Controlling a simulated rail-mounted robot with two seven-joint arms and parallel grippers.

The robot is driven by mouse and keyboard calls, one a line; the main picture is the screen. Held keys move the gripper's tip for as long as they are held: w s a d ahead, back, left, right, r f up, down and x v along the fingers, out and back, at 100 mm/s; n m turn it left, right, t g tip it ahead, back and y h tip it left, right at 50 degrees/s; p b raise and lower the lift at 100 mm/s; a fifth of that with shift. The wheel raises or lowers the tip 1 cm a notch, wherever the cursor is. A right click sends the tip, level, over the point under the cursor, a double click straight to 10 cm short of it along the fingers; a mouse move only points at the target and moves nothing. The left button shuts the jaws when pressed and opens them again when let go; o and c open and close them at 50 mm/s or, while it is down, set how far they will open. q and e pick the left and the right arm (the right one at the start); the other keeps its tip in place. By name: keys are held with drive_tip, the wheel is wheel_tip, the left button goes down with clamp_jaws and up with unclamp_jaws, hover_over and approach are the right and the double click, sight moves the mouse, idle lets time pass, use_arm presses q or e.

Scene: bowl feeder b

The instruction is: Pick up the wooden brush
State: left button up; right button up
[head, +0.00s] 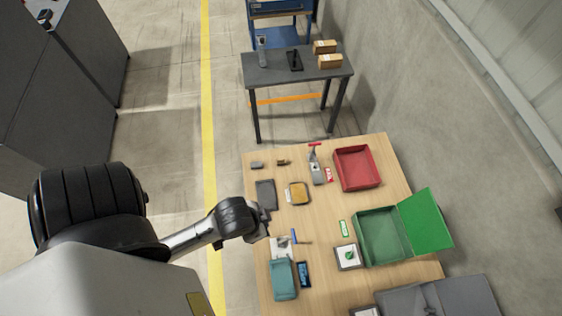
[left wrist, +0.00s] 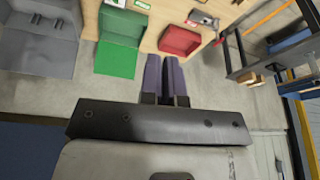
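No object is clearly recognisable as the wooden brush. A rounded tan block with a dark edge (head: 299,193) lies mid-table in the head view and may be it. A small brown piece (head: 283,162) near the table's far edge is too small to tell. My left gripper (head: 265,229) is over the table's left edge, nearer to me than the tan block and apart from it. In the left wrist view its two fingers (left wrist: 164,78) lie close together with nothing seen between them. My right gripper is not in view.
A red bin (head: 342,173) and an open green box (head: 428,219) stand on the table's right side. A dark flat pad (head: 265,195), a blue-and-brown tool (head: 295,238) and a teal pouch (head: 283,280) lie near my gripper. A grey case (head: 450,300) is at lower right.

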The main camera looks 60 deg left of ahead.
use_arm(q)
drive_tip(key=o, duration=0.9)
drive_tip(key=shift+a, duration=0.2)
drive_tip(key=shift+o, duration=1.1)
